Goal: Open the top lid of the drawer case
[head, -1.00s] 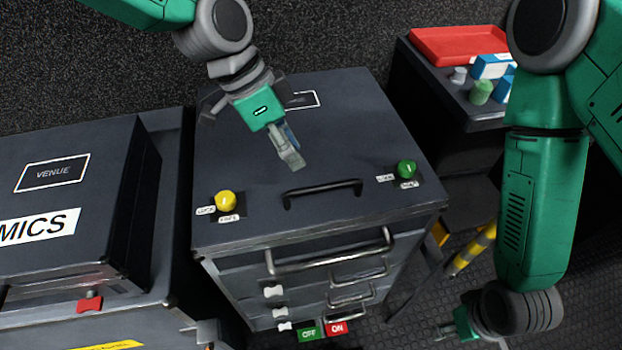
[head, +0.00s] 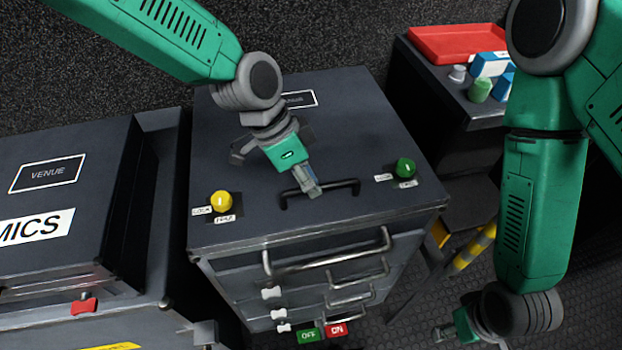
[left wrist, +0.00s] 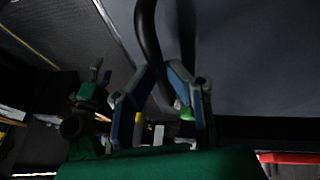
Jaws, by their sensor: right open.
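The dark grey drawer case (head: 225,150) stands in the middle of the head view with its flat top lid lying closed. A black bar handle (head: 340,187) is near the lid's front edge. A yellow knob (head: 221,201) and a green knob (head: 405,168) sit at the lid's front corners with small labels. My right gripper (head: 445,332) is open and empty, low at the right, away from the case.
Drawers with metal pulls (head: 330,262) and green OFF and red ON tags (head: 310,334) are on the case front. A MICS case (head: 90,165) stands at left. A side table at right holds a red tray (head: 450,42) and small blocks. A yellow-striped post (head: 473,250) stands right.

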